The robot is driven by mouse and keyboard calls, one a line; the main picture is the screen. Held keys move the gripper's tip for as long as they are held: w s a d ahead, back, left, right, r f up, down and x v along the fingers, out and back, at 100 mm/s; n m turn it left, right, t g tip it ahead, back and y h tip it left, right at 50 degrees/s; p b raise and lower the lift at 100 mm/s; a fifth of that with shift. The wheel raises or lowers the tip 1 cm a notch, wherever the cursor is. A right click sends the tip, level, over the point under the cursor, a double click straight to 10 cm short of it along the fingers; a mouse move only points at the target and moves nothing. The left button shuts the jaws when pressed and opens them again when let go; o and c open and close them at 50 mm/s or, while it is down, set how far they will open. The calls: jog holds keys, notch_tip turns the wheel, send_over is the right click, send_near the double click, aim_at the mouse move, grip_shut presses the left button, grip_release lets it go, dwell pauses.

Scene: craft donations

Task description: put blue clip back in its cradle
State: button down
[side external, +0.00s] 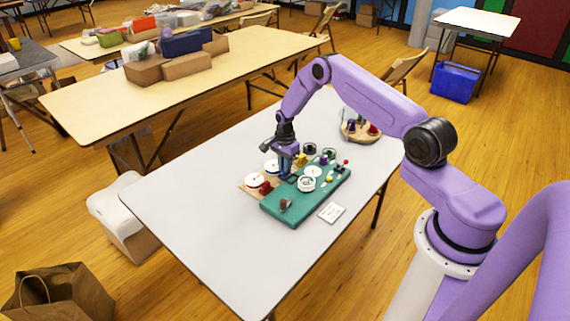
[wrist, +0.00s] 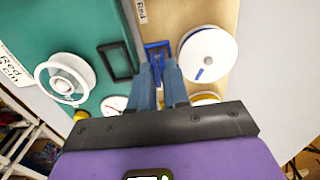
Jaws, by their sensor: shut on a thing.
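The blue clip (wrist: 157,46) is a small blue frame at my gripper's fingertips in the wrist view, above or on the edge of the tan board. My gripper (wrist: 160,68) is shut on it; the fingers hide its near part. In the side view my gripper (side external: 287,172) points down between the tan board and the green board, and the clip cannot be made out there. A black rectangular frame (wrist: 107,61), possibly the cradle, lies on the green board (wrist: 95,25), just left of the fingers and apart from the clip.
A white spool with a blue mark (wrist: 207,55) stands right of the clip on the tan board (wrist: 185,12). A white open reel (wrist: 64,79) stands on the green board. A round tray (side external: 361,133) holds small items at the back. The table's left side (side external: 190,215) is clear.

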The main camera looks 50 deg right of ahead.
jog(key=shift+f, duration=0.25)
jog(key=c, duration=1)
grip_release()
jog(key=shift+w, duration=0.1)
jog(key=shift+r, duration=3.75)
